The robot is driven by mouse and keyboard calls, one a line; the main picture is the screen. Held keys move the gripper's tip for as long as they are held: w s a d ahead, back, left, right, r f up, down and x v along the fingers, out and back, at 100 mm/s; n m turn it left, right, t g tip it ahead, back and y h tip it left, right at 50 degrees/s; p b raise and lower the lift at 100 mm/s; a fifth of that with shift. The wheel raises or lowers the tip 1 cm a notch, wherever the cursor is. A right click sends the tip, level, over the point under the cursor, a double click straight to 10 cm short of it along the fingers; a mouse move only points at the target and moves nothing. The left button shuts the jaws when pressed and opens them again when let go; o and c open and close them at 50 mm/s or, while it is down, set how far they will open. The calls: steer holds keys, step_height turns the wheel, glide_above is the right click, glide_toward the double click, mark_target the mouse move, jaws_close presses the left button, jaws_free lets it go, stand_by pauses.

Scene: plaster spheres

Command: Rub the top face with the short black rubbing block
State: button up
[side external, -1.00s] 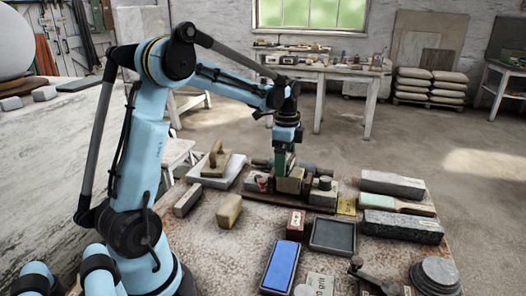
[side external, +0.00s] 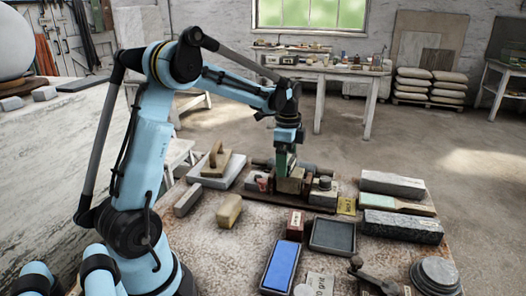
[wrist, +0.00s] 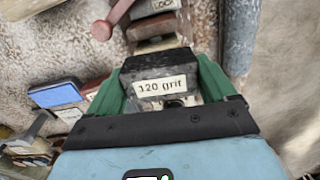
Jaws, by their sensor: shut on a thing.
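My gripper (wrist: 163,90) has green fingers, shut on a short black block (wrist: 150,68) with a "120 grit" label in the wrist view. In the side external view my gripper (side external: 286,163) points straight down over a tan-grey block (side external: 291,184) in a dark brown holder (side external: 260,197). The held block is hard to make out there, and I cannot tell whether it touches the tan-grey block. The tan-grey block's top face is largely hidden by the gripper.
A grey block with a round knob (side external: 324,190) stands close right of the gripper. A wooden-handled float (side external: 214,163) lies left on a slab. A blue stone in a tray (side external: 282,266), a dark tray (side external: 333,236) and long stone bars (side external: 402,226) fill the front and right.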

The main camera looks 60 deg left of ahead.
steer(key=shift+w+a+f, duration=0.1)
steer(key=shift+w+a, duration=0.25)
steer(key=shift+s+d, duration=1.5)
steer(key=shift+s, duration=0.15)
steer(key=shift+w+a, duration=0.1)
steer(key=shift+w+a, duration=1.45)
steer(key=shift+w, duration=0.15)
steer(key=shift+s+d, duration=1.55)
steer(key=shift+s, duration=0.15)
steer(key=shift+w+a+r, duration=0.8)
steer(key=shift+w, duration=0.05)
